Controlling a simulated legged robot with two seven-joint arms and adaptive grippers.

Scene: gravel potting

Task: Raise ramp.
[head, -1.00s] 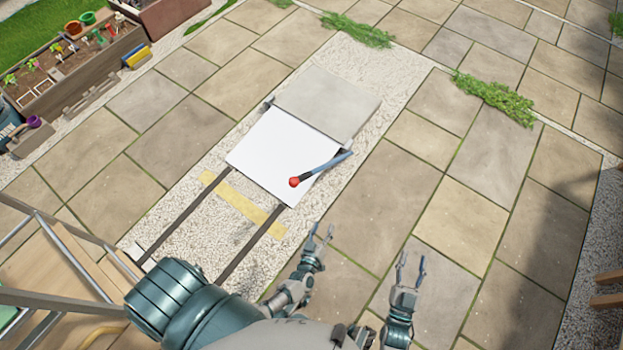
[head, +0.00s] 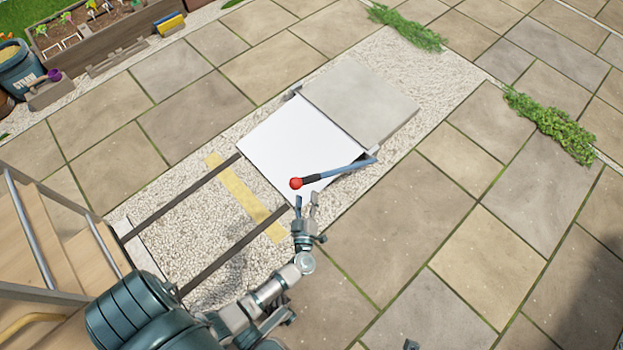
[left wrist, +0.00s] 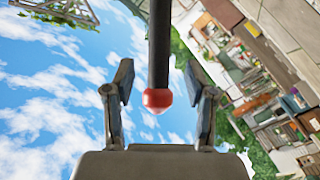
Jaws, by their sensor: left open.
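The ramp shows in the head view as a white panel (head: 290,145) joined to a grey slab (head: 362,100), over a gravel bed. A lever (head: 340,171) with a black grip and a red ball knob (head: 296,183) crosses the panel's near right edge. My left gripper (head: 306,197) is open, its fingertips just below the knob in the picture. In the left wrist view the red knob (left wrist: 157,99) and black grip (left wrist: 159,45) appear between the two spread fingers, with gaps on both sides. My right gripper is not clearly visible.
Two dark rails (head: 232,252) run across the gravel towards a wooden stair structure (head: 50,240) at left. A planter (head: 105,40) stands at top left.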

